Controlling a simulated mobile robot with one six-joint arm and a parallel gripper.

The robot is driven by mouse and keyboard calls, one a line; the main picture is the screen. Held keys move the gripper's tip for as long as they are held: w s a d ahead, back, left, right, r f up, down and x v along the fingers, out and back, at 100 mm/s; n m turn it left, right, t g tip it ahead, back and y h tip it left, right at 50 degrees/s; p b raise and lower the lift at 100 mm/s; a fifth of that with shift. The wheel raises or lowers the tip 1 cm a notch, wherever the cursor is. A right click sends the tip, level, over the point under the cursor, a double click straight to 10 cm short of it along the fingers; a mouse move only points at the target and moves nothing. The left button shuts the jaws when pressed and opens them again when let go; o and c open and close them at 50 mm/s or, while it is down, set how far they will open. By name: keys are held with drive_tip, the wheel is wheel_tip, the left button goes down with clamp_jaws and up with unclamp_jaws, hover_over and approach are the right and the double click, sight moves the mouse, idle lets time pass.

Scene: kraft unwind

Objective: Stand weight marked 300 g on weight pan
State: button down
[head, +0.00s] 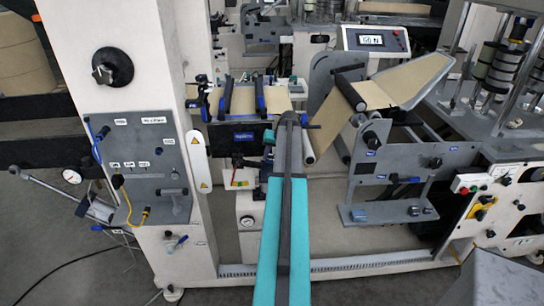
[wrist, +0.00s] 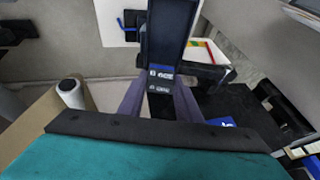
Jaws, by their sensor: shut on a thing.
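My gripper shows in the wrist view (wrist: 158,92) with its two grey-purple fingers closed in on a dark object. Small white marks (wrist: 160,75) show between the fingers on a dark surface, too small to read. I cannot tell whether they are on the held object or on the dark panel (wrist: 168,30) beyond it. In the head view my teal arm reaches up the middle and hides the held object. No 300 g marking is readable.
A brown paper web (head: 350,105) runs over rollers to the right of my arm. A small open tray with coloured strips (head: 242,180) sits left of it.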

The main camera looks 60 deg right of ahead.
drive_tip(key=shift+w+a+f+b, duration=0.15)
drive_tip(key=shift+f+b, duration=0.15)
drive_tip(key=shift+f, duration=0.3)
drive_tip(key=shift+w+a+f+b, duration=0.1)
drive_tip(key=shift+f+b, duration=0.2)
drive_tip(key=shift+f, duration=0.25)
drive_tip(key=c, duration=1.2)
unclamp_jaws()
drive_tip(key=shift+f, duration=0.1)
drive_tip(key=shift+s, duration=0.1)
drive_tip(key=b+v, duration=0.3)
drive_tip(key=v, duration=1.1)
